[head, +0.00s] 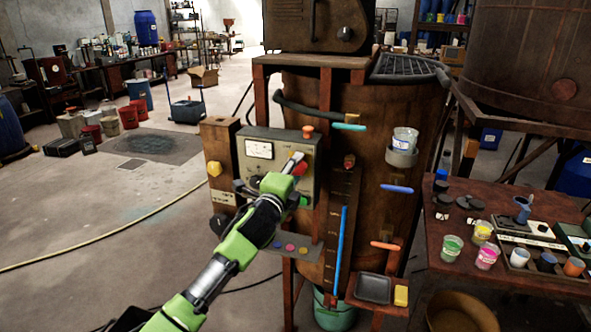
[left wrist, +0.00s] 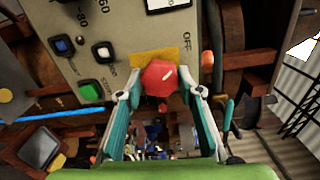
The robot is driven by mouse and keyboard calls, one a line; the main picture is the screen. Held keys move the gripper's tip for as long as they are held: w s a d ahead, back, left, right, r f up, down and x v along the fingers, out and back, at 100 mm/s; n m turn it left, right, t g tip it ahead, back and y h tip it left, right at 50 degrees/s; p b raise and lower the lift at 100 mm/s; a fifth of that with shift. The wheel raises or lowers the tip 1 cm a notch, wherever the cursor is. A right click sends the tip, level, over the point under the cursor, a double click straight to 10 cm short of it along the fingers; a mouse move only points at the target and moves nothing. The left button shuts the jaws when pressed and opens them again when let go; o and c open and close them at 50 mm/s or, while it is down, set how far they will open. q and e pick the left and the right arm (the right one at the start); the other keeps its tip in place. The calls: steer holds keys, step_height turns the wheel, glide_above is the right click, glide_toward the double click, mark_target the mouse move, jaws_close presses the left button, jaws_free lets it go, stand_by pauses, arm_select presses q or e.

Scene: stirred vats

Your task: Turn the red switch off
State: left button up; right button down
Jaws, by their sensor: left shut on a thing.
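The red switch (left wrist: 160,77) is a faceted red knob on a yellow plate, under the printed word OFF in the left wrist view. It shows partly in the head view (head: 301,169), on the grey control panel (head: 280,144) of the brown vat. My left gripper (left wrist: 161,84) has one finger on each side of the knob and is shut on it. In the head view my left gripper (head: 293,163) is in front of the panel and covers part of it. The knob's exact turn is hard to tell. My right gripper is not in view.
Near the knob are a green button (left wrist: 90,90), a blue button (left wrist: 62,46) and a white button (left wrist: 104,51). An orange knob (head: 308,131) tops the panel. A table (head: 460,228) with paint cups stands right. The floor at left is mostly open.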

arm_select(q)
steer(key=shift+f+n, duration=0.1)
steer(key=shift+n, duration=0.5)
steer(key=shift+c, duration=0.2)
steer(key=shift+o, duration=0.2)
steer(key=o, duration=1.1)
steer(key=v, duration=1.2)
